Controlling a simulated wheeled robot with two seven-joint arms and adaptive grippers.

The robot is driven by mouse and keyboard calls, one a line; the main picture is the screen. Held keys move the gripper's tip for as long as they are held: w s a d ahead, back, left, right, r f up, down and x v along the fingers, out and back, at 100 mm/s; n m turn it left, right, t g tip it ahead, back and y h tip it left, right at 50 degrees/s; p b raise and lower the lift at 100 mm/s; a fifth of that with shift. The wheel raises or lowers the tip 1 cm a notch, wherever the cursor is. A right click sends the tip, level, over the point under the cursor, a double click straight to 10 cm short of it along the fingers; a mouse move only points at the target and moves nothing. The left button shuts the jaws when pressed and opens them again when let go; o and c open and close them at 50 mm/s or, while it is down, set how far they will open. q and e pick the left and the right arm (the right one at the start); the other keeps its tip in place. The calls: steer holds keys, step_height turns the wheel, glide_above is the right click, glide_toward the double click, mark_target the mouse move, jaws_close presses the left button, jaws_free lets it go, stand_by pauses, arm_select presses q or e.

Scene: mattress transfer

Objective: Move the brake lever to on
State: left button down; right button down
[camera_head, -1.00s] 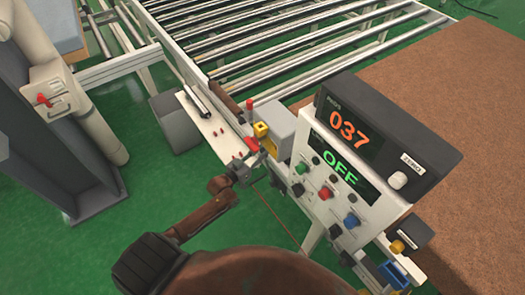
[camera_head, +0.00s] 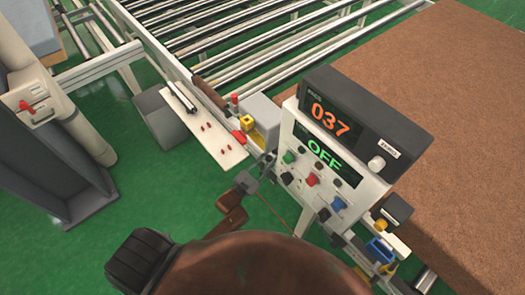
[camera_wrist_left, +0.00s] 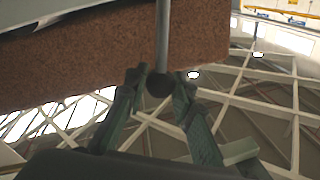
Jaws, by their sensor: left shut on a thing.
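A thin grey rod with a black ball knob, seemingly the brake lever (camera_wrist_left: 160,84), hangs into the left wrist view from the top. My left gripper (camera_wrist_left: 160,78) has one finger on each side of the knob and is shut on it. In the head view my left gripper (camera_head: 264,168) is small, below the yellow block and left of the control panel (camera_head: 318,170). The lever is hard to pick out there. The panel display reads OFF in green, under an orange 037. My right gripper is not in view.
A white plate (camera_head: 212,137) with small red parts and a red-topped post (camera_head: 235,102) stand close beyond the gripper. A roller conveyor (camera_head: 260,50) lies behind, and a large brown mattress-like slab (camera_head: 440,130) lies at right.

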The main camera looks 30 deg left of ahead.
arm_select(q)
steer(key=shift+s+d+f+m+h+b, duration=0.2)
steer(key=shift+s+d+f+m, duration=0.1)
steer(key=shift+d+m, duration=0.35)
steer(key=shift+s+d+f+m+h+b, duration=0.15)
steer(key=shift+s+d+f+m, duration=0.2)
steer(key=shift+d, duration=0.45)
steer(key=shift+s+d+f+m+h+b, duration=0.15)
steer(key=shift+s+d+m+b, duration=0.1)
steer(key=shift+d+m, duration=0.4)
steer(key=shift+d+f, duration=0.1)
steer(key=c, duration=1.7)
jaws_free()
steer(key=shift+o, duration=0.2)
steer(key=v, duration=1.2)
